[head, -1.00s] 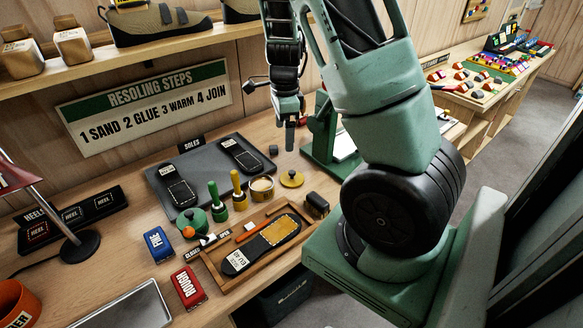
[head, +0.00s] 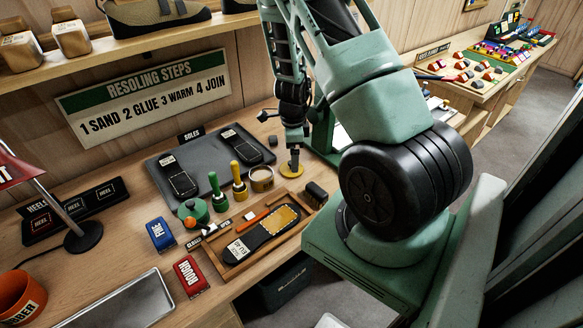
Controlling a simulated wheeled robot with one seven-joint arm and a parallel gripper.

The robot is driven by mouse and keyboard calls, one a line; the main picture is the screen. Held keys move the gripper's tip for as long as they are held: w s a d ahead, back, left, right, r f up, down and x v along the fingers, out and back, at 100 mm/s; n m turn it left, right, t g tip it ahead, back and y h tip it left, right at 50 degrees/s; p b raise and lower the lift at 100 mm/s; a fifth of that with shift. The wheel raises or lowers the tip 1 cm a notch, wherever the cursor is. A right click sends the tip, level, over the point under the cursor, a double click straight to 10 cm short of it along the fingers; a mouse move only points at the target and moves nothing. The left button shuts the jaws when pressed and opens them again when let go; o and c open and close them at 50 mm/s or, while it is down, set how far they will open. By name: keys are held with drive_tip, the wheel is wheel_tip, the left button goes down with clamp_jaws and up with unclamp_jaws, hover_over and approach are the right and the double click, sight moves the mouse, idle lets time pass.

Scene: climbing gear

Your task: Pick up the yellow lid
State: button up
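The yellow lid (head: 291,171) is a small round disc with a knob. It lies flat on the wooden bench, right of the open tin (head: 262,178). My gripper (head: 294,160) points down directly over the lid, its fingertips at the knob and hiding it. From this angle the fingers look like one thin shape, so I cannot tell whether they are open or shut, or whether they touch the knob.
A wooden tray (head: 228,273) with a sole stands in front, and a dark brush (head: 315,193) sits at its right end. Green and yellow-handled tools (head: 237,178) stand left of the tin. A grey mat (head: 163,159) with soles lies behind.

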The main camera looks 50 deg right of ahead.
drive_tip(key=f, duration=0.2)
drive_tip(key=f+p, duration=0.1)
drive_tip(key=f, duration=0.1)
drive_tip(key=shift+w+a+f, duration=0.15)
drive_tip(key=shift+w+f, duration=0.05)
drive_tip(key=shift+f, duration=0.2)
drive_tip(key=c, duration=1.1)
drive_tip(key=shift+o, duration=0.2)
wheel_tip(320, 180, up, 9)
drive_tip(key=shift+b, duration=0.35)
drive_tip(key=w+a+r+n+p, duration=0.3)
drive_tip(key=a+n, duration=0.6)
drive_tip(key=a, duration=0.1)
drive_tip(key=shift+w+f+b, duration=0.15)
drive_tip(key=shift+f+b, duration=2.8)
drive_tip(key=shift+f, duration=0.45)
